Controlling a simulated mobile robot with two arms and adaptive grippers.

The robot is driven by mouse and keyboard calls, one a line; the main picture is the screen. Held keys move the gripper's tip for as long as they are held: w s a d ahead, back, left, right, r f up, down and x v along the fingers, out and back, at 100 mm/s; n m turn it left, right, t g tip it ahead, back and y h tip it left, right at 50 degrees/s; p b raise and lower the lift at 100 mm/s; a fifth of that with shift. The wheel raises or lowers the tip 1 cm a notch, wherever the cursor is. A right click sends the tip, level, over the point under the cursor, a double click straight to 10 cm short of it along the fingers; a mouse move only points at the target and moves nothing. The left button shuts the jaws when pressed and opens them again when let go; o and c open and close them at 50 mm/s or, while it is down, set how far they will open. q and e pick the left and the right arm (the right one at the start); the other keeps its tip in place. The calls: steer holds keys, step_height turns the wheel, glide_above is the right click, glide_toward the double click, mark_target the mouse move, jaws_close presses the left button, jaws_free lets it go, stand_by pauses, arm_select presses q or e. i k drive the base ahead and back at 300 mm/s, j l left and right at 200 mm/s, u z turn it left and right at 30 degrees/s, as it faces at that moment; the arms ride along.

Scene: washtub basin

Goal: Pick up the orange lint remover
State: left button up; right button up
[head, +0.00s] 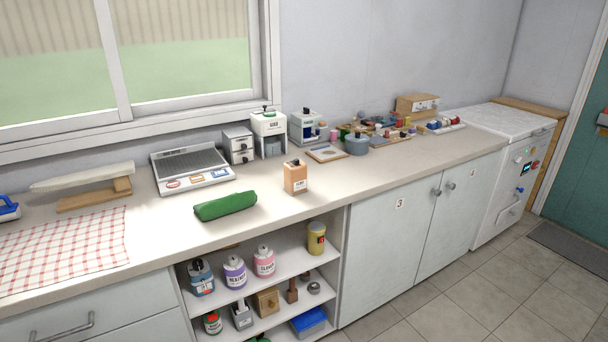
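A small peach-orange box-shaped item (295,179) with a dark knob on top and a pale label stands upright on the countertop (350,185), near its front edge. It is the only clearly orange item of that size on the counter, but I cannot tell for sure that it is the lint remover. Nothing touches it. Neither of my grippers is in view.
A green rolled cloth (225,205) lies left of it. A grey scale-like device (191,168) and white dispensers (268,132) stand behind. A grey pot (356,144) and many small items crowd the right. Open shelves (290,262) hold bottles below.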

mark_target(295, 177)
steer(key=i+l+u, duration=0.45)
steer(key=i+l, duration=0.15)
steer(key=l, duration=0.15)
steer(key=i+l+u, duration=0.25)
steer(key=l, duration=0.2)
